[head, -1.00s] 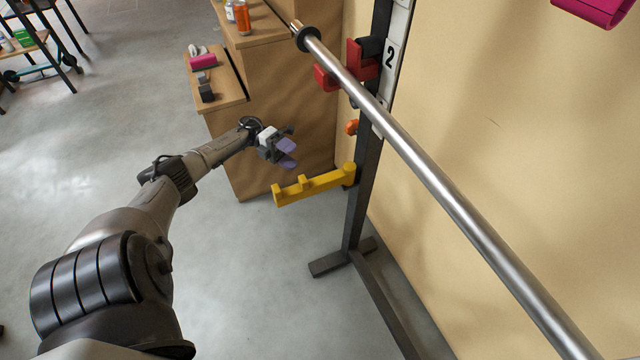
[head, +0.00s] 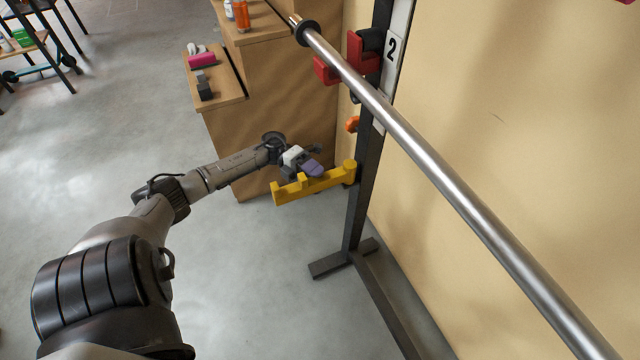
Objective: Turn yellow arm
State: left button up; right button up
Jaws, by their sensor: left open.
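The yellow arm (head: 290,192) sticks out to the left from the rack's dark upright (head: 364,160), roughly level, with a raised tip at its free end. My left gripper (head: 315,167) is at the middle of the yellow arm, just above or behind it in the picture. Its purple finger pads overlap the arm's top edge; I cannot tell whether they touch it. The left gripper is open, and nothing shows held between its fingers. My right gripper is not in view.
A steel bar (head: 440,190) crosses diagonally and passes a red hook (head: 347,62) on the upright. An orange knob (head: 352,124) sits above the yellow arm. Wooden steps (head: 270,95) with small items stand behind.

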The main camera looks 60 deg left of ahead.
pick_arm(q)
jog(key=shift+x, duration=0.95)
grip_shut()
